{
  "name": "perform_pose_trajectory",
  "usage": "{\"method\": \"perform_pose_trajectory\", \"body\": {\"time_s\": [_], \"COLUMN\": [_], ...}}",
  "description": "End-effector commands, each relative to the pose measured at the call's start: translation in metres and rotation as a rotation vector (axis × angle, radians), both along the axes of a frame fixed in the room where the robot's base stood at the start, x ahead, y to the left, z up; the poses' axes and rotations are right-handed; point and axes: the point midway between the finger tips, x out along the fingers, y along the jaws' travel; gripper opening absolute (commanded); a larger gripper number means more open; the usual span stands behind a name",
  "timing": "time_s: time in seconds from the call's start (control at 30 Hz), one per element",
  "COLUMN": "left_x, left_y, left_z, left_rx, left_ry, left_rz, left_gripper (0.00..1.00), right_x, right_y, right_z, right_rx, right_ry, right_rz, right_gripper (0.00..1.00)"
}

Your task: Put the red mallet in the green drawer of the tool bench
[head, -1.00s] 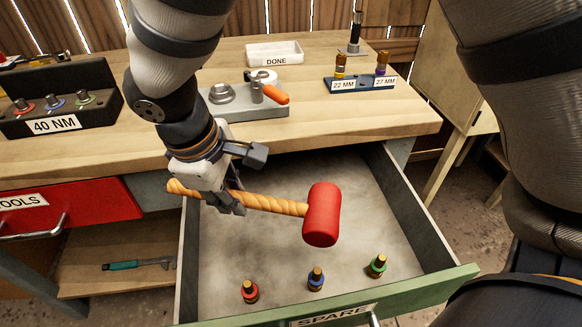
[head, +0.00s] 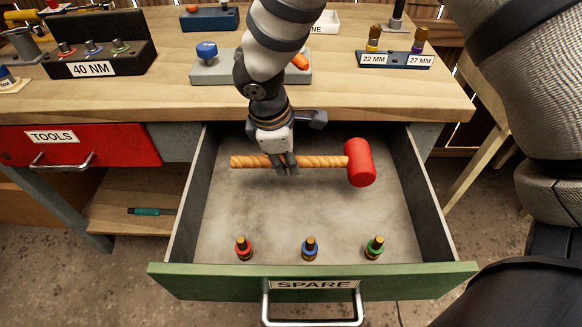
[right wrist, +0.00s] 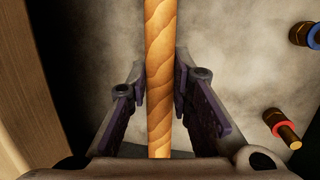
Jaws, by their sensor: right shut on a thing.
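The red mallet has a red head (head: 360,163) and a ribbed orange wooden handle (head: 318,161). My right gripper (head: 286,168) is shut on the handle near its middle; in the right wrist view the handle (right wrist: 159,60) runs between the two fingers (right wrist: 159,105). The green drawer (head: 200,284), labelled SPARE, is pulled open. The mallet is over the drawer floor (head: 290,215), within the side walls, handle lying crosswise and head to the right. I cannot tell how high it is above the floor. My left gripper is not in view.
Three fittings with red (head: 243,248), blue (head: 310,248) and green (head: 375,247) rings stand along the drawer's front. The drawer floor behind them is clear. The bench top (head: 200,103) overhangs the drawer's back. A shut red TOOLS drawer (head: 110,146) is at left.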

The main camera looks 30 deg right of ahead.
Motion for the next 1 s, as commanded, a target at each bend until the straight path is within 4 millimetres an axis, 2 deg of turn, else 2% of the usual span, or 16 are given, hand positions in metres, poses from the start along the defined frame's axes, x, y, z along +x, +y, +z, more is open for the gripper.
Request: {"method": "perform_pose_trajectory", "body": {"time_s": [0.03, 0.23, 0.4, 0.73, 0.77, 0.8, 0.83, 1.0], "left_x": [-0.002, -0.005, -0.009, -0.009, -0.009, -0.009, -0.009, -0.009], "left_y": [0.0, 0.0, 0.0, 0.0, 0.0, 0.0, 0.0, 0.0], "left_z": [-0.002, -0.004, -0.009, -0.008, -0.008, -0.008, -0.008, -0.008], "left_rx": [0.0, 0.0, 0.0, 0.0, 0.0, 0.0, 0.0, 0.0], "left_ry": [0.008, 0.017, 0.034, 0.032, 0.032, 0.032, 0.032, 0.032], "left_rz": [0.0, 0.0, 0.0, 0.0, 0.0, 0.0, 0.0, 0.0], "left_gripper": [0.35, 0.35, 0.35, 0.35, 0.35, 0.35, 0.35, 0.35], "right_x": [0.001, 0.007, 0.006, 0.007, 0.007, 0.007, 0.007, 0.007], "right_y": [-0.005, -0.018, -0.019, -0.018, -0.018, -0.018, -0.018, -0.018], "right_z": [-0.009, -0.024, -0.054, -0.056, -0.056, -0.055, -0.055, -0.055], "right_rx": [0.001, 0.001, -0.002, 0.0, 0.002, 0.001, 0.001, 0.002], "right_ry": [0.003, 0.0, 0.001, -0.004, -0.004, -0.004, -0.004, -0.004], "right_rz": [-0.001, -0.002, 0.002, 0.0, -0.001, -0.001, -0.001, -0.001], "right_gripper": [0.0, 0.0, 0.0, 0.0, 0.27, 0.36, 0.4, 0.4]}}
